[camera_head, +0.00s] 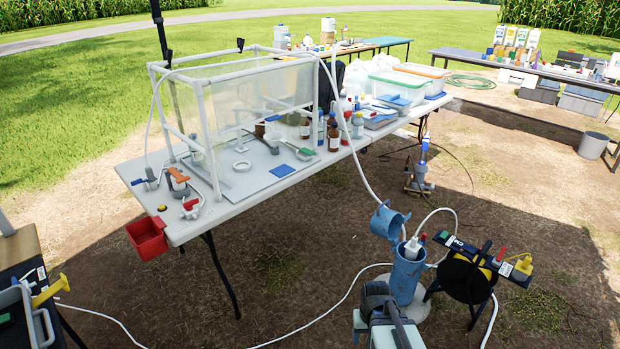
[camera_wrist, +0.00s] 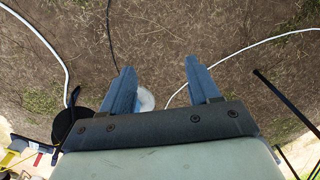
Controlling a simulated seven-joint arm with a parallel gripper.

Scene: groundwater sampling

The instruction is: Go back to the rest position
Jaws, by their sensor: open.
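My gripper (camera_wrist: 160,66) shows in the wrist view with its two blue fingers spread wide apart. Nothing is held between them, and they point over bare brown ground. A small part of a pale round thing (camera_wrist: 145,99) shows behind the left finger; I cannot tell what it is. In the head view, part of my arm shows at the bottom, in front of the blue well pipe (camera_head: 407,280); the fingertips cannot be made out there.
The blue pipe's cap (camera_head: 389,221) stands tilted open. A black reel (camera_head: 466,280) and a tool shelf (camera_head: 480,258) stand to its right. A white table (camera_head: 240,205) with a clear enclosure (camera_head: 235,105) and bottles fills the left. White hoses (camera_head: 330,305) cross the ground.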

